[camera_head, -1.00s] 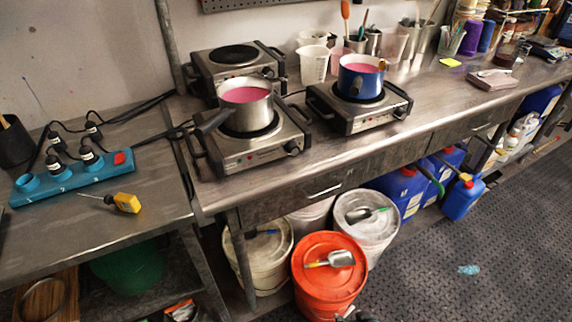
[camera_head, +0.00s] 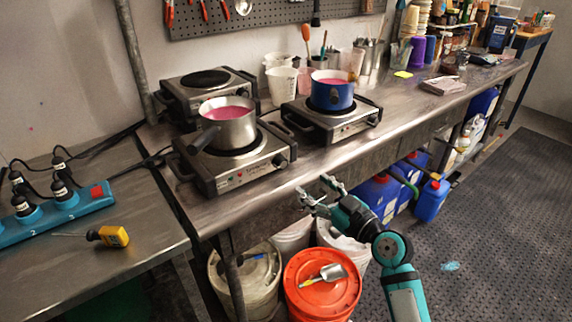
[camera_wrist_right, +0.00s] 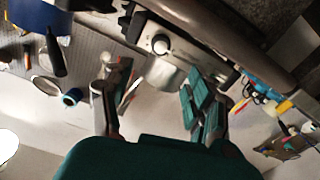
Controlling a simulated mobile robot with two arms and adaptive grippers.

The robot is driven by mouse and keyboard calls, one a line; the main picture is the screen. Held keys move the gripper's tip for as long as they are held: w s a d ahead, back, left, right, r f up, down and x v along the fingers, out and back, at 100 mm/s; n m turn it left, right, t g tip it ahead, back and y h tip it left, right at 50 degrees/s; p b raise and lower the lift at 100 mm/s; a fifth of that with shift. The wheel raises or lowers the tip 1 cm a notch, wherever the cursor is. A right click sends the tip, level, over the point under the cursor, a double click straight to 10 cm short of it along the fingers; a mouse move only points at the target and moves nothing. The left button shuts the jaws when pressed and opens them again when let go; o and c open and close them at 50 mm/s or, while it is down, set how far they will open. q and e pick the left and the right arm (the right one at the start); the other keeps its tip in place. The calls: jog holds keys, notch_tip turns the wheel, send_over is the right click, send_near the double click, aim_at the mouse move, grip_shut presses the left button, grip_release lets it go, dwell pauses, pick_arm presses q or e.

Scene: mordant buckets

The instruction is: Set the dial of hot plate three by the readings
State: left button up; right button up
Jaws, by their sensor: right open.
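Three hot plates stand on the steel bench. The back left one (camera_head: 162,97) has a bare burner. The front left one (camera_head: 222,181) carries a steel pot (camera_head: 229,130) of pink liquid; its dial (camera_head: 280,161) faces front. The right one (camera_head: 337,128) carries a blue pot (camera_head: 331,97) of pink liquid. I cannot tell which is number three. My right gripper (camera_head: 316,188) is open and empty before the bench front. The right wrist view shows a dial (camera_wrist_right: 160,45) beyond its fingers (camera_wrist_right: 158,106).
A blue power strip (camera_head: 72,210) with several plugs and a red switch lies on the left table. White cups (camera_head: 283,84) stand behind the hot plates. An orange-lidded bucket (camera_head: 321,287) and blue jugs (camera_head: 432,199) sit below the bench.

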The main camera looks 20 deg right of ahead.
aim_at(283, 164)
pick_arm(q)
jog(key=shift+a+r+p, duration=0.55)
jog(key=shift+a+r, duration=0.05)
jog(key=shift+r, duration=0.1)
pick_arm(e)
jog(key=x, duration=1.1)
jog(key=shift+w+a+f, duration=0.1)
jog(key=shift+w, duration=0.15)
jog(key=shift+c, duration=0.4)
jog(key=c, duration=1.1)
jog(key=shift+o, duration=0.2)
